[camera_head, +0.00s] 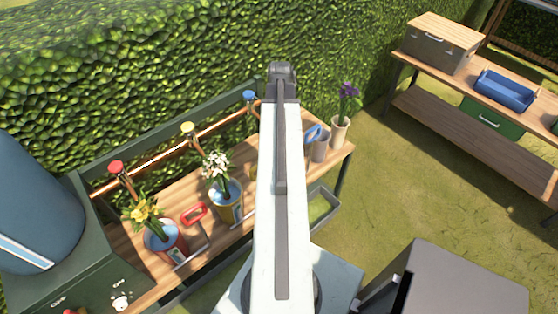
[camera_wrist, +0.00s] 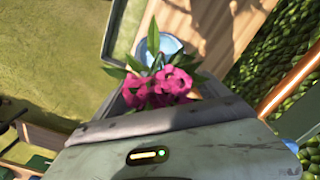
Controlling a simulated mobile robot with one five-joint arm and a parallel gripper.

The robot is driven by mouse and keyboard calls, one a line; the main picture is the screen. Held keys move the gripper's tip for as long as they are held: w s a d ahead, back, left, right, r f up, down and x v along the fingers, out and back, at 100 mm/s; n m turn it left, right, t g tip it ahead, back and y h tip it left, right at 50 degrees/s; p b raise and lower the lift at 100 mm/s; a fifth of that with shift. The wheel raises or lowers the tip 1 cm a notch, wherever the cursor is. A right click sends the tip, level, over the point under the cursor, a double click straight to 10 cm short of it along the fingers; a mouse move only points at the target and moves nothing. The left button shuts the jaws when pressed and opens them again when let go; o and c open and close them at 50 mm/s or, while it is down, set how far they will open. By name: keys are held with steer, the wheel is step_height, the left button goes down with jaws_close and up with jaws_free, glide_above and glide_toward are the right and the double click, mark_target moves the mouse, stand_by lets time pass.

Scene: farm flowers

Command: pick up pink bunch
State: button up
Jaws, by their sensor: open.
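The pink bunch (camera_wrist: 160,88), deep pink blooms with green leaves, shows at the middle of the wrist view, just beyond the grey edge of my gripper (camera_wrist: 168,98). A light blue container (camera_wrist: 158,44) shows behind the leaves. My gripper is open, with grey finger parts at both sides of the blooms. The lower stems are hidden, and I cannot tell whether the fingers touch the flowers. In the head view my arm covers the middle of the bench, and the pink bunch is not visible there.
On the wooden bench (camera_head: 138,247) stand yellow flowers (camera_head: 146,213), white flowers (camera_head: 216,168) and purple flowers (camera_head: 349,96) in containers. A red-handled tool (camera_head: 194,213) lies between the yellow and white ones. A hedge (camera_head: 150,70) rises behind.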

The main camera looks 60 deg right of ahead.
jaws_close()
stand_by(0.3)
step_height(320, 180, up, 10)
steer(key=p, duration=1)
step_height(320, 180, up, 13)
steer(key=w+m+p, duration=0.1)
steer(key=m+p, duration=0.2)
steer(key=p, duration=1)
steer(key=shift+d+f, duration=0.15)
steer(key=shift+d, duration=0.15)
